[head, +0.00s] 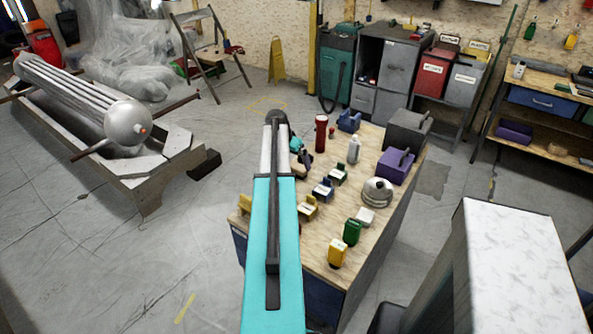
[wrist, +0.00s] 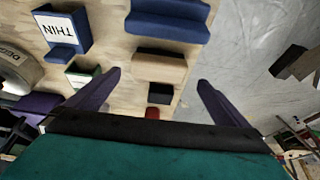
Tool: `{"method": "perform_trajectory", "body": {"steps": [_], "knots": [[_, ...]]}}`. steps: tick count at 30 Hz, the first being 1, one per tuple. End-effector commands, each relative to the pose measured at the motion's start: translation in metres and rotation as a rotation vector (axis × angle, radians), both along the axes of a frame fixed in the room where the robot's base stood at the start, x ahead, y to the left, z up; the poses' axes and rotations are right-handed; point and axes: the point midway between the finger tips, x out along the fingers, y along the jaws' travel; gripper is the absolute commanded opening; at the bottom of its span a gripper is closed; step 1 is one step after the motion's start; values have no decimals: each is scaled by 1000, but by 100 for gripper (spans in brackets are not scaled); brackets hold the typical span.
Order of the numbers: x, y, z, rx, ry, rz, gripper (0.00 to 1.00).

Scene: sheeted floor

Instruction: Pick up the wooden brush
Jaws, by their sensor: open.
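My gripper (wrist: 159,77) is open in the wrist view, with its two dark purple fingers apart and nothing held between them. A tan-brown block (wrist: 158,66) shows beyond and between the fingertips; it may be the wooden brush, but I cannot tell for sure. A small dark block (wrist: 160,95) lies just below it in the picture. I cannot clearly pick out a brush there.
The bench holds a red flashlight (head: 321,133), a white bottle (head: 353,150), a purple box (head: 394,167), a grey box (head: 406,130), a round pale object (head: 377,192) and several small coloured holders. A blue holder (wrist: 62,32) reads "THIN".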

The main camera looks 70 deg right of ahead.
Motion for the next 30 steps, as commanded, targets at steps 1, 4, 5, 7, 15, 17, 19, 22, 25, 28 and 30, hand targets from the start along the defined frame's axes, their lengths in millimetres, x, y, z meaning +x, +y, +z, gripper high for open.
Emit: {"method": "perform_trajectory", "body": {"steps": [1, 4, 5, 7, 15, 17, 19, 22, 25, 28, 30], "knots": [[0, 0, 0, 0, 0, 0, 100], [0, 0, -1, 0, 0, 0, 100], [0, 0, -1, 0, 0, -1, 100], [0, 0, 0, 0, 0, -1, 100], [-2, -2, -6, 1, 0, -1, 100], [-3, -4, -10, 1, 1, -2, 100], [-4, -5, -16, 1, 1, -2, 100], [-6, -8, -25, 2, 1, -2, 100], [-7, -13, -35, 1, 1, -2, 100], [-8, -16, -43, 1, 1, -3, 100], [-8, -17, -47, 1, 0, -2, 100]]}}
